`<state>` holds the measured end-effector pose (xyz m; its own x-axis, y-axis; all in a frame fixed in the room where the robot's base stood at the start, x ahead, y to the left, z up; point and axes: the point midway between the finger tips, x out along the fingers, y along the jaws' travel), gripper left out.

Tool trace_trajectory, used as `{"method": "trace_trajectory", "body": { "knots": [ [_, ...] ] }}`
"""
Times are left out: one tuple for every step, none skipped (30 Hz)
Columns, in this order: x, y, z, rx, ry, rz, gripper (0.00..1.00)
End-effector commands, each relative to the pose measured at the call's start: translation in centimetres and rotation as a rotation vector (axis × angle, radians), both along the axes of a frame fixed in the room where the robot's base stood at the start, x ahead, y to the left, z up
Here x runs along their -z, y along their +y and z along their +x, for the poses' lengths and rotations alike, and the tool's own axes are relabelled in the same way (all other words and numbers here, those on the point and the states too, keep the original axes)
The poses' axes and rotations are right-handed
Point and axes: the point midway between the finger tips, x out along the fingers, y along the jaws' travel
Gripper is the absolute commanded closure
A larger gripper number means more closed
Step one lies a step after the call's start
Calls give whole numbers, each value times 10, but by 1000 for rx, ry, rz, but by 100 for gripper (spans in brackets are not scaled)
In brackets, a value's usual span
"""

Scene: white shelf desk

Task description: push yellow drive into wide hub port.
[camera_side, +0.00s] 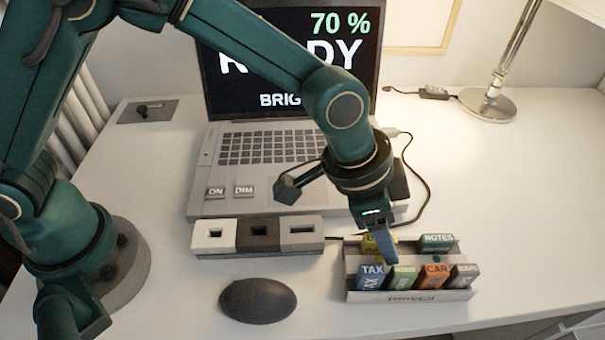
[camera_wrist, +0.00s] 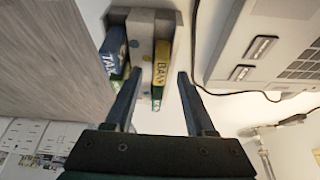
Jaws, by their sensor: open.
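The yellow drive (camera_side: 368,246) stands in the back row of the grey drive rack (camera_side: 410,296), partly hidden by my gripper. In the wrist view the yellow drive (camera_wrist: 162,62) shows letters starting "BA". My gripper (camera_side: 383,248) is open at the back left of the rack. In the wrist view the gripper's (camera_wrist: 159,75) fingertips lie on either side of the yellow drive's line; contact cannot be told. The hub (camera_side: 258,248) has white, dark and grey sections; the right grey section has the widest-looking port (camera_side: 301,228).
The rack also holds a blue TAX drive (camera_side: 371,276), a green one (camera_side: 402,278), an orange CAR one (camera_side: 436,276), a grey MAPS one (camera_side: 464,276) and a green NOTES one (camera_side: 438,242). A dark mouse (camera_side: 258,300) lies before the hub. A laptop (camera_side: 270,160) stands behind.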

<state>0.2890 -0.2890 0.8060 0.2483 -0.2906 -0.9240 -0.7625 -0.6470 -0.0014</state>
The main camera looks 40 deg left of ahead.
Motion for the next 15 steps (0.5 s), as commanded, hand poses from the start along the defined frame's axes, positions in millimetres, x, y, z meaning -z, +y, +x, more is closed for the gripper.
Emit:
{"method": "trace_trajectory", "body": {
  "knots": [
    [0,0,0,0,0,0,45],
    [0,0,0,0,0,0,45],
    [0,0,0,0,0,0,45],
    [0,0,0,0,-1,-1,45],
    [0,0,0,0,-1,-1,45],
    [0,0,0,0,-1,-1,45],
    [0,0,0,0,-1,-1,56],
    [0,0,0,0,-1,-1,68],
    [0,0,0,0,-1,-1,83],
    [0,0,0,0,-1,-1,95],
    [0,0,0,0,0,0,100],
    [0,0,0,0,0,0,100],
    [0,0,0,0,0,0,100],
    [0,0,0,0,0,0,100],
    [0,0,0,0,0,0,100]
  ]
}}
